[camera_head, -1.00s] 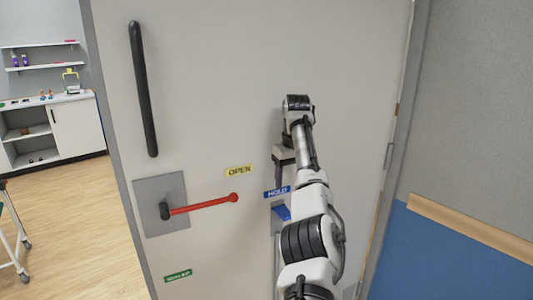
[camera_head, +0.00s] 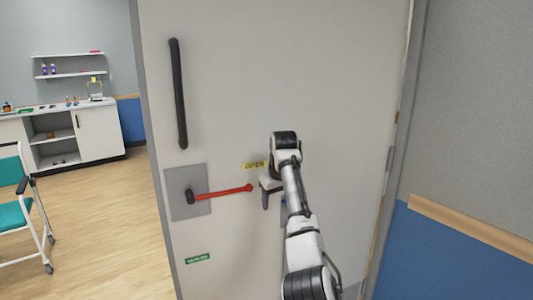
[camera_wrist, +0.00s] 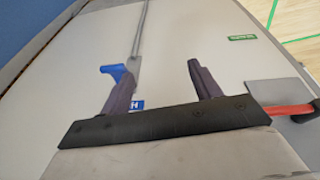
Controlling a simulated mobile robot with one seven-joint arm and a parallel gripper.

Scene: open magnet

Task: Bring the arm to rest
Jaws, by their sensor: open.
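A large pale door (camera_head: 330,90) fills the middle of the head view. It carries a black vertical handle (camera_head: 179,95) and a red lever (camera_head: 222,193) on a grey plate, lying nearly level beside the yellow OPEN label (camera_head: 255,165). My gripper (camera_head: 266,206) hangs in front of the door, just right of the lever's red tip. In the wrist view my gripper (camera_wrist: 152,75) is open, with nothing between its fingers. A blue handle (camera_wrist: 115,72) shows beyond the left finger; a blue label (camera_wrist: 137,105) is partly hidden. My arm hides part of the door.
Left of the door is a room with a teal chair (camera_head: 14,213), a white cabinet (camera_head: 98,135) and wall shelves (camera_head: 68,75). Open wooden floor (camera_head: 110,220) lies between. A grey and blue wall with a wooden rail (camera_head: 470,230) stands close at right.

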